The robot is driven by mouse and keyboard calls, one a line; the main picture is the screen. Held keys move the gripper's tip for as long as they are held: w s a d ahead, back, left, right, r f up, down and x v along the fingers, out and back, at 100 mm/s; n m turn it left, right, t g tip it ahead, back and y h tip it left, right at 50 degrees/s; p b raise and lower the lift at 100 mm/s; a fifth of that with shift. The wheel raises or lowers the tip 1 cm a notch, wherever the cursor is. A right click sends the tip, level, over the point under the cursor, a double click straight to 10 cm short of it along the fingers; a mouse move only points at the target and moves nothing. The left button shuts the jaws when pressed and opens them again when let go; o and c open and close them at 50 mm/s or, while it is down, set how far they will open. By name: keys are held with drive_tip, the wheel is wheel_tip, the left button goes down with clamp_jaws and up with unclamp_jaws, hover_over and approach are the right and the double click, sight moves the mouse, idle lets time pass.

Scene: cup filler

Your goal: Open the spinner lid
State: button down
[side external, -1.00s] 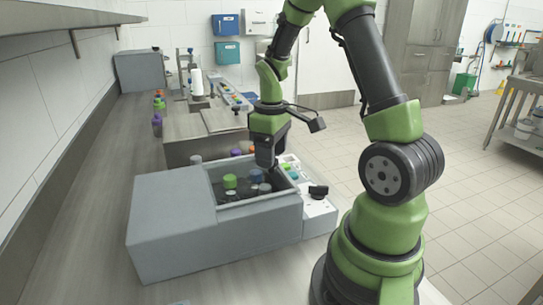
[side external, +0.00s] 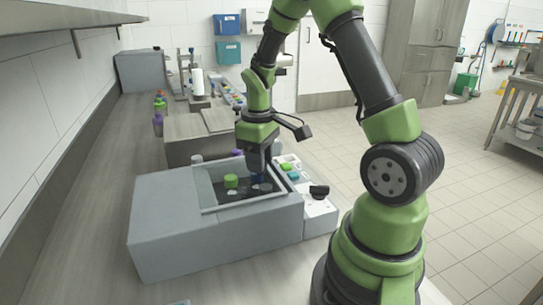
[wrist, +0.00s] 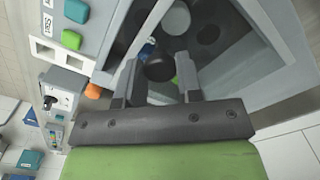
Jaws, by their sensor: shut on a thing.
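The spinner is a grey box (side external: 165,215) on the counter, in the side view. Its recessed top opening (side external: 208,190) shows dark round places and a green cap (side external: 231,181); a pale frame borders it. I cannot tell for sure where the lid lies, or whether a clear pane covers the opening. My gripper (side external: 258,172) points down at the far right part of the opening. In the wrist view its two fingers (wrist: 157,70) stand on either side of a dark round knob (wrist: 159,67) and are shut on it. Whether the knob belongs to the lid is unclear.
A control panel (side external: 312,206) with coloured buttons and a black dial (side external: 319,191) runs along the spinner's right side. A grey bench unit (side external: 190,150) stands behind. Purple-capped bottles (side external: 158,122) stand back left. The counter left of the spinner is clear.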

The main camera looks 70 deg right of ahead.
sight(207, 184)
drive_tip(key=w+a, duration=0.8)
drive_tip(key=shift+w+a, duration=0.1)
drive_tip(key=shift+w, duration=0.05)
drive_tip(key=c, duration=0.8)
unclamp_jaws()
wheel_tip(207, 184, up, 10)
drive_tip(key=shift+f, duration=0.1)
